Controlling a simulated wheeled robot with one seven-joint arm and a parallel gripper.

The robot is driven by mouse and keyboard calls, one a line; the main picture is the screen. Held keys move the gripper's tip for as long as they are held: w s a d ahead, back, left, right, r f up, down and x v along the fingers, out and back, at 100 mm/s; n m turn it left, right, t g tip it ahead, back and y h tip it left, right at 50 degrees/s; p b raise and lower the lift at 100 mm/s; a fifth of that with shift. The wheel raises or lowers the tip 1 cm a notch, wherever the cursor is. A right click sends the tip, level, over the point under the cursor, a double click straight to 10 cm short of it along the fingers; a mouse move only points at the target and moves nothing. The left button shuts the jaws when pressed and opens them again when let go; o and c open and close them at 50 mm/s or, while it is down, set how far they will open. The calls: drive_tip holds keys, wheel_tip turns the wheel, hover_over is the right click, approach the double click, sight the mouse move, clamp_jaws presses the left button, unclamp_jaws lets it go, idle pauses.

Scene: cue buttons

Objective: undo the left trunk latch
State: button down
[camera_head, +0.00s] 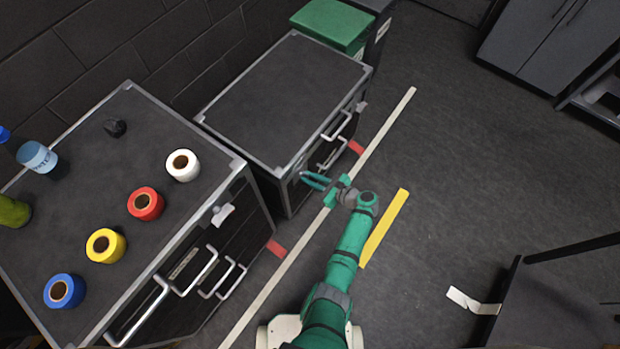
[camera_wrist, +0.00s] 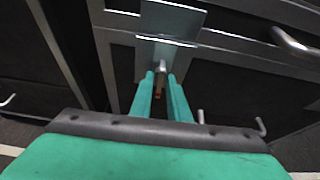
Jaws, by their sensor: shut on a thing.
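The trunk (camera_head: 285,100) is a black case with metal edges in the middle of the head view. Its left latch is at the near front corner; in the wrist view it is a shiny metal plate (camera_wrist: 168,48) with a small metal tab (camera_wrist: 161,66) below it. My green gripper (camera_head: 312,181) reaches this corner from the right. In the wrist view my gripper (camera_wrist: 161,78) has its two fingers close together on the tab, one on each side. A small orange-red bit shows between the fingers. The tab's lower part is hidden by the fingers.
A second black case (camera_head: 120,130) at left carries white, red, yellow and blue tape rolls and bottles. Metal handles (camera_head: 338,125) stick out from the trunk's front. A green box (camera_head: 333,24) stands behind it. The floor to the right is mostly clear.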

idle(0.4)
drive_tip(key=c, duration=1.9)
unclamp_jaws()
drive_tip(key=shift+s+d, duration=0.1)
drive_tip(key=v, duration=1)
drive_tip(key=shift+s+d+r, duration=0.1)
drive_tip(key=shift+d, duration=0.2)
